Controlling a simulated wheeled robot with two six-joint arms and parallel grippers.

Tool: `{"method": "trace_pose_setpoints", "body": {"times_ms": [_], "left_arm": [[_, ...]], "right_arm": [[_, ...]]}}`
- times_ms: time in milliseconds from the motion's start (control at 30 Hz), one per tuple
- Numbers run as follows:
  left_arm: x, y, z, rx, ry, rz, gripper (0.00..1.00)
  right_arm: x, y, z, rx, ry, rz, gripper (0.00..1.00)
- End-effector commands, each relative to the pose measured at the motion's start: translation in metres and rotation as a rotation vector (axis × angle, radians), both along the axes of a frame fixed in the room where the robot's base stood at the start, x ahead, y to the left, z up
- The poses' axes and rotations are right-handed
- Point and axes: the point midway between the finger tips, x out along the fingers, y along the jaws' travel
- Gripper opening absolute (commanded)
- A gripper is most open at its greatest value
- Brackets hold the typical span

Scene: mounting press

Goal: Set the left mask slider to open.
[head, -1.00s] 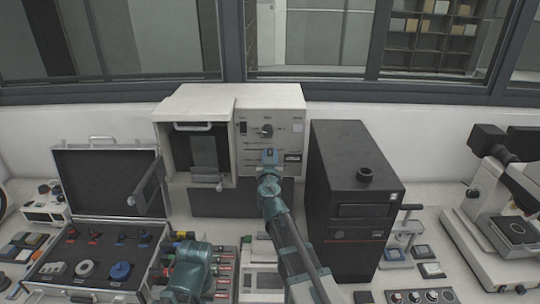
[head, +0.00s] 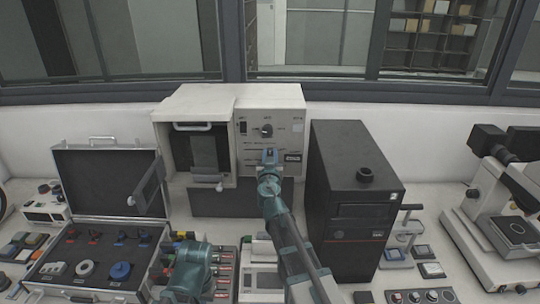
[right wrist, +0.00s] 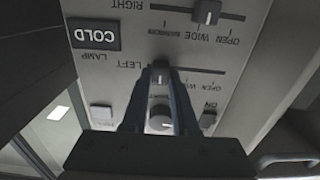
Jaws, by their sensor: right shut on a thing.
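The mask slider panel (head: 284,128) is on the upright front of a beige machine. In the right wrist view the panel appears upside down. The left mask slider (right wrist: 160,76) is a small knob on the slot marked LEFT, at the slot's left end in this picture, away from its OPEN label. My right gripper (right wrist: 160,70) is shut on this knob; its fingers hide part of the scale. In the head view my right gripper (head: 269,156) covers the slider. The right mask slider (right wrist: 206,12) sits near WIDE on its own slot.
A tall black unit (head: 350,210) stands close to the right of my arm. An open case (head: 108,180) with tools is at the left. A microscope (head: 505,190) stands far right.

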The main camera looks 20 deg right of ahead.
Motion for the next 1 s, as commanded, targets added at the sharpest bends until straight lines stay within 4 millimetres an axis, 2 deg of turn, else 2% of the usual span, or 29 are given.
{"method": "trace_pose_setpoints", "body": {"times_ms": [200,500,600,967,1000], "left_arm": [[0.000,0.000,0.000,0.000,0.000,0.000,0.00],[0.000,0.000,0.000,0.000,0.000,0.000,0.00],[0.000,0.000,0.000,0.000,0.000,0.000,0.00],[0.000,0.000,0.000,0.000,0.000,0.000,0.00],[0.000,0.000,0.000,0.000,0.000,0.000,0.00]], "right_arm": [[0.001,0.005,0.000,0.000,0.000,0.002,0.00],[0.021,0.067,0.000,0.001,0.000,0.005,0.00],[0.023,0.078,0.000,0.000,0.000,0.003,0.00],[0.023,0.083,0.000,0.000,0.000,0.004,0.00],[0.023,0.083,0.000,0.001,0.000,0.005,0.34]]}}
